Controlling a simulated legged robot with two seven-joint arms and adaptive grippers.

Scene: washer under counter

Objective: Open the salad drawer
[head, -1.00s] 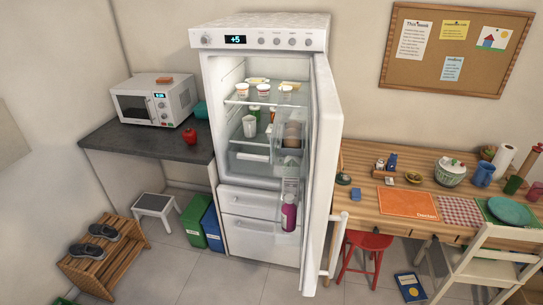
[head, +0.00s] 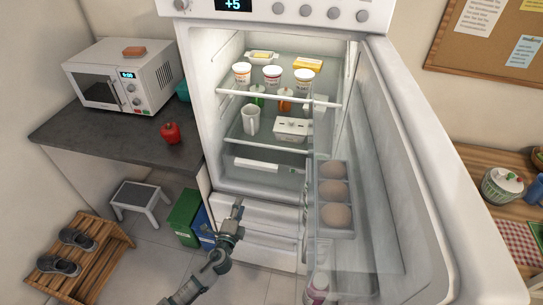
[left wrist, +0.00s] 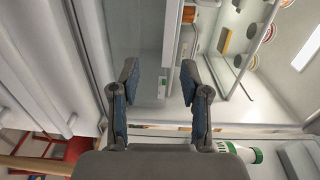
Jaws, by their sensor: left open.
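The fridge (head: 205,110) stands with its door (head: 420,150) open to the right. The salad drawer is the clear box at the bottom of the cooled space, with a white handle strip (head: 256,165) on its front; it looks shut. In the left wrist view, turned sideways, the drawer's clear front (left wrist: 140,40) seems to lie beyond the fingers. My left gripper (head: 238,208) is open and empty, below and in front of the handle strip. In the left wrist view its two dark fingers (left wrist: 158,85) stand apart with nothing between them. My right gripper is not in view.
A clear door bin with eggs (head: 336,190) juts into the space right of my left gripper. Glass shelves above hold tubs (head: 272,76), a jug (head: 251,120) and a white box (head: 292,128). Green and blue bins (head: 186,215) stand at the lower left.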

